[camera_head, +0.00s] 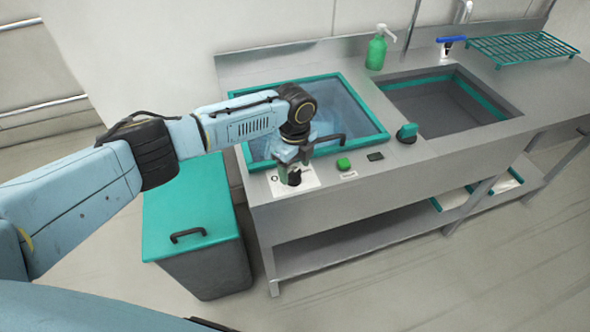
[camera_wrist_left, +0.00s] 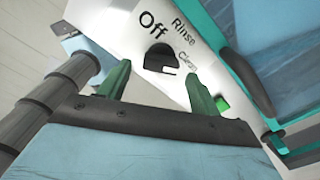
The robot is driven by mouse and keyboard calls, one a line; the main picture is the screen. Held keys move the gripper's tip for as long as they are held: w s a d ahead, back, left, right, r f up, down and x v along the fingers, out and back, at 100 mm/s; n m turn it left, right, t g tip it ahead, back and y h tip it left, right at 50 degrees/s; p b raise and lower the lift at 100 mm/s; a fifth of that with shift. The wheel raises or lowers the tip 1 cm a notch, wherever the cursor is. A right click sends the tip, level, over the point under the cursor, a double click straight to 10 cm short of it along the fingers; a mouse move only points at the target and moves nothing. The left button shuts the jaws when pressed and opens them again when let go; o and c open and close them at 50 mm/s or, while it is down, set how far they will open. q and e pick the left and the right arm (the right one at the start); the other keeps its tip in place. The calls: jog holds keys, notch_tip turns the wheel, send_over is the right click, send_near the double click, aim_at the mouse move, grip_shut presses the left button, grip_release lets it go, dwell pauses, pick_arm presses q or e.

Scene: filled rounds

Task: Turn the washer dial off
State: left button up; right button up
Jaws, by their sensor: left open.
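The black washer dial (camera_wrist_left: 158,58) sits on a white label panel (camera_wrist_left: 120,25) printed Off, Rinse and Clean. A white mark on the dial is on its lower-right side, toward the Clean label rather than Off. My left gripper (camera_wrist_left: 157,88) is open, with its green fingers apart on either side of the dial's near side; I cannot tell whether they touch it. In the head view my left gripper (camera_head: 286,168) is above the panel at the washer's front left corner, and the dial (camera_head: 295,179) is partly hidden. My right gripper is not in view.
The washer's teal-framed glass lid (camera_head: 352,100) with a dark handle (camera_head: 330,141) lies close behind my gripper. A green button (camera_head: 343,164) is right of the dial. A teal-lidded bin (camera_head: 185,215) stands left. A sink (camera_head: 440,105) and green soap bottle (camera_head: 376,50) are farther right.

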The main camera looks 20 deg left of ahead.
pick_arm(q)
jog(key=shift+f, duration=0.9)
jog(key=shift+c, duration=0.3)
jog(key=c, duration=0.9)
